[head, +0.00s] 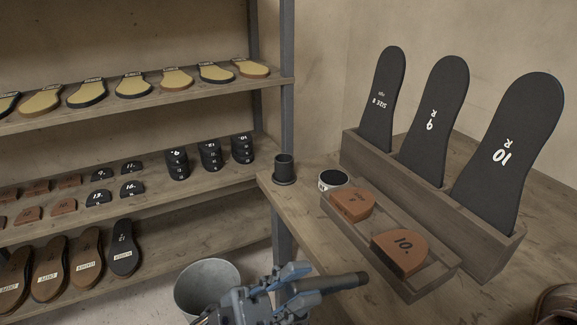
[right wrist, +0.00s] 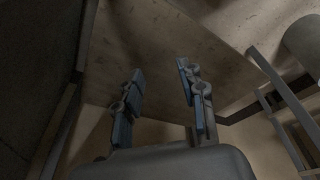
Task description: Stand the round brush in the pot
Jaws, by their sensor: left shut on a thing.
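My left gripper (head: 291,284) is at the bottom of the head view, in front of the table and nearer than the pot. It is shut on a dark, rod-like thing, which I take for the round brush (head: 340,283). It lies almost level, its blunt end pointing right; its other end is hidden by the gripper. My right gripper (right wrist: 160,72) is open and empty in the right wrist view.
A round tin (head: 332,179) stands right of the pot. A wooden tray (head: 427,281) with two brown heels and a rack (head: 489,229) of black soles fill the table behind. A grey bucket (head: 184,293) stands below left. Shelves (head: 142,97) of soles line the left wall.

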